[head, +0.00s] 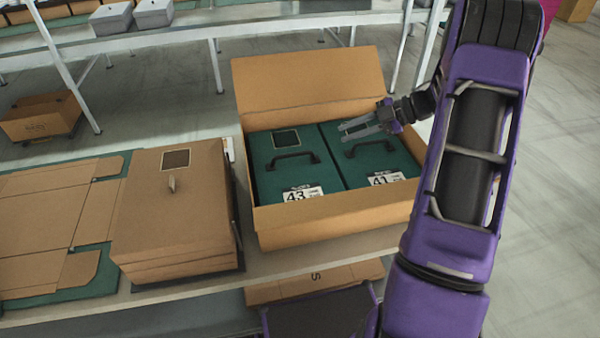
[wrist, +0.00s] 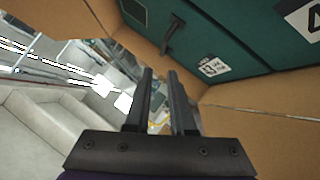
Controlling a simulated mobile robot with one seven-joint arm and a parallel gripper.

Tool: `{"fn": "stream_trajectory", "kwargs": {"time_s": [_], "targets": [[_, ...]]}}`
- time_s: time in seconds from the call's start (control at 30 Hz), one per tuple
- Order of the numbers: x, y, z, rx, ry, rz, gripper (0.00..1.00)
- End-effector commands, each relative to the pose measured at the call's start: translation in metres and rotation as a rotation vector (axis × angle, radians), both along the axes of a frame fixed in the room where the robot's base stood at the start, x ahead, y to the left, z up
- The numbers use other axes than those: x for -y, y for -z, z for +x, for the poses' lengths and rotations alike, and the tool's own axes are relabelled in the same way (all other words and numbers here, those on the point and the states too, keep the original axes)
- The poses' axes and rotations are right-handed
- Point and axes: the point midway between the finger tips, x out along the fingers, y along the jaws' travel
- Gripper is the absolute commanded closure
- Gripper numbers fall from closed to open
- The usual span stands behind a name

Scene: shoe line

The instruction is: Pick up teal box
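Two teal boxes sit side by side in an open cardboard carton (head: 330,222). The left teal box (head: 266,178) has a black handle and a label reading 43. The right teal box (head: 350,178) has a black handle and a label reading 41. My gripper (head: 343,131) is above the back part of the right box, fingers pointing left, with nothing between them. In the wrist view my gripper (wrist: 161,73) shows two separated fingers, apart from the handles. That view also shows a teal box with a handle (wrist: 170,36) and a second teal box (wrist: 262,38).
The carton's raised flap (head: 310,85) stands behind the boxes. A closed brown carton (head: 172,215) is to the left, beside flattened cardboard (head: 45,215). A rack with grey boxes (head: 110,18) stands behind, and a brown carton (head: 40,115) is on the floor.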

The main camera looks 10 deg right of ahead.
Motion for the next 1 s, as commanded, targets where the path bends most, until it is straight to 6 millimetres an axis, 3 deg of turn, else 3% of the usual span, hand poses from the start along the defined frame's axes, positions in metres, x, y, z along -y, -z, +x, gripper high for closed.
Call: {"fn": "stream_trajectory", "kwargs": {"time_s": [0.17,0.6,1.0], "targets": [[-0.008,0.01,-0.003,-0.015,-0.007,0.015,0.78],[-0.082,0.055,0.024,-0.014,-0.006,0.014,0.78],[-0.115,0.074,0.034,-0.014,-0.005,0.014,0.78]]}}
